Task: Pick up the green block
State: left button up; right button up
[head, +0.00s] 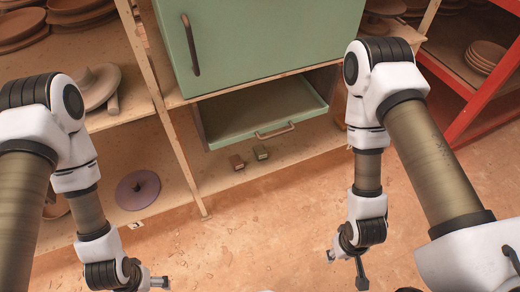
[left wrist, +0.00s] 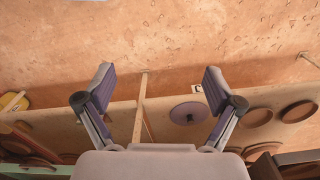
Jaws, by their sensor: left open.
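The small green block (head: 261,153) sits on the low wooden shelf, just below the handle of the pulled-out green drawer. A similar reddish-brown block (head: 237,162) sits to its left, a little apart. My left gripper (head: 157,283) is at the bottom edge of the head view, well below and left of the blocks. In the left wrist view its two fingers (left wrist: 158,85) are spread with nothing between them. My right gripper (head: 346,268) is below and right of the blocks, its fingers apart and empty. Neither block can be made out in the left wrist view.
The open drawer (head: 265,110) hangs over the shelf behind the blocks, under a green cabinet (head: 260,40). A wooden post (head: 160,100) stands left of them. A purple disc (head: 138,189) lies on the left shelf. A red rack (head: 480,85) stands right. The floor in front is clear.

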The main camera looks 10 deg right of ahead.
aim_at(261, 154)
jog(key=i+l+u, duration=0.15)
jog(key=l, duration=0.8)
jog(key=i+l+u, duration=0.2)
jog(key=l, duration=0.75)
jog(key=l+u, duration=0.15)
jog(key=l, duration=0.8)
jog(key=i, duration=0.05)
